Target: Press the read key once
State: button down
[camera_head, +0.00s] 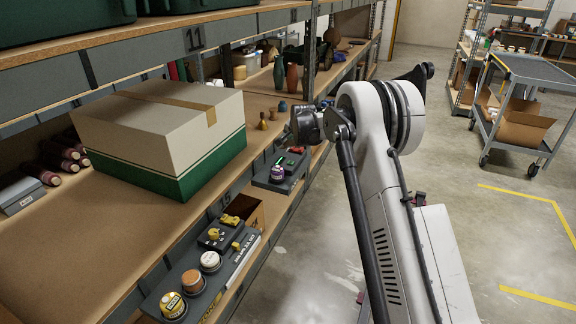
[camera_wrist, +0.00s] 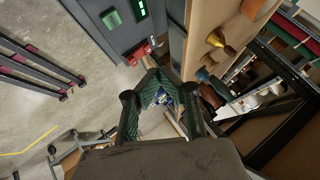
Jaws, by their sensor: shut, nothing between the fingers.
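No lettering is legible, so I cannot tell which is the read key. My gripper (camera_wrist: 158,88) is shut and empty, its tips apart from the green key in the picture. In the head view the fingers are hard to make out beside the device.
A white-and-green box (camera_head: 160,130) stands on the shelf left of the device. A second grey panel (camera_head: 205,265) with round pieces and yellow parts is nearer. Small cones and vases stand behind my gripper. A grey cart (camera_head: 525,95) is on the right; the aisle floor is open.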

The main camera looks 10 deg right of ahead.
aim_at(291, 163)
jog(key=shift+w+f, duration=0.1)
jog(key=shift+f, duration=0.1)
jog(key=shift+f, duration=0.2)
jog(key=shift+f+b, duration=2.05)
jog(key=shift+f, duration=2.15)
jog(key=shift+f, duration=0.1)
jog(key=shift+f+b, duration=0.35)
jog(key=shift+f, duration=0.45)
jog(key=shift+r, duration=0.9)
jog(key=shift+r, duration=0.1)
